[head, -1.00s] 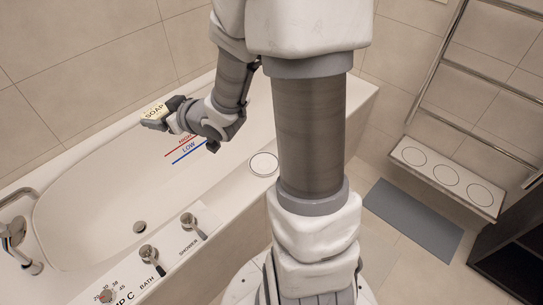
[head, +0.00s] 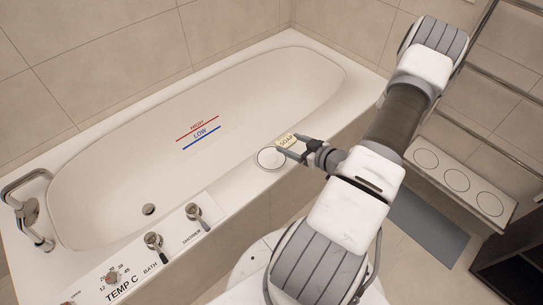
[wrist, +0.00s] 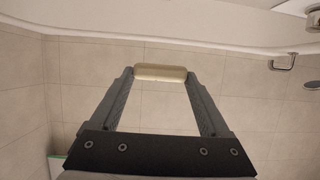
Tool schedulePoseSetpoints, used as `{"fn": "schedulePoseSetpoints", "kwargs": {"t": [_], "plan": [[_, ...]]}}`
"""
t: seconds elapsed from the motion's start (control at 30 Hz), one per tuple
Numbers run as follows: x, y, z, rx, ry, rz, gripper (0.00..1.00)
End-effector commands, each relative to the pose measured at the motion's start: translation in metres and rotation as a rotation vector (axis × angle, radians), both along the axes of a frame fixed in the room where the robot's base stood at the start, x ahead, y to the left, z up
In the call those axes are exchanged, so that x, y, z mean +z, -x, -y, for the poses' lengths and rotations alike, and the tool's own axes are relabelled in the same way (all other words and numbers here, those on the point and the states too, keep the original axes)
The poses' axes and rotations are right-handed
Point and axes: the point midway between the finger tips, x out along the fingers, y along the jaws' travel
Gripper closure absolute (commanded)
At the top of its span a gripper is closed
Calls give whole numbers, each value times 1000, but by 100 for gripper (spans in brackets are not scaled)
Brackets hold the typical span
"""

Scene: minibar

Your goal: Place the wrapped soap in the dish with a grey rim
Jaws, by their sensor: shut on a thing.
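The wrapped soap (head: 287,141), a small cream block marked SOAP, is held between the fingertips of my gripper (head: 293,147). In the wrist view the soap (wrist: 160,73) spans the gap between both fingers of my gripper (wrist: 160,78), seen edge on. A round white dish with a grey rim (head: 270,158) sits on the near ledge of the bathtub. The soap is just up and to the right of this dish in the head view; its height above the ledge is hard to tell.
The white bathtub (head: 130,130) lies beyond the ledge, with bath and shower knobs (head: 195,214) and a tap (head: 28,215) at the left. At right is a shelf with several round outlines (head: 457,180). A grey mat (head: 425,225) lies on the floor.

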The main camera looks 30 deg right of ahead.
Motion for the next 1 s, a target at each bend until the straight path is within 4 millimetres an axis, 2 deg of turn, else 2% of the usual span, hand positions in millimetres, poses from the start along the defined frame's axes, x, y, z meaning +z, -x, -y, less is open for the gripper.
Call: {"fn": "schedulePoseSetpoints", "kwargs": {"t": [0.03, 0.1, 0.2, 0.33, 0.43, 0.7, 0.8, 1.0], "plan": [[-10, 13, 3, -11, -6, -1, 73], [-21, 27, 5, -16, -5, -1, 73], [-30, 40, 6, -20, -2, 1, 73], [-40, 40, 5, -19, 0, 2, 73], [-51, 24, 2, -18, 0, 3, 73], [-88, -37, -6, -19, 1, 2, 73], [-98, -55, -8, -20, 0, 2, 73], [-107, -70, -9, -21, 1, 1, 73]]}}
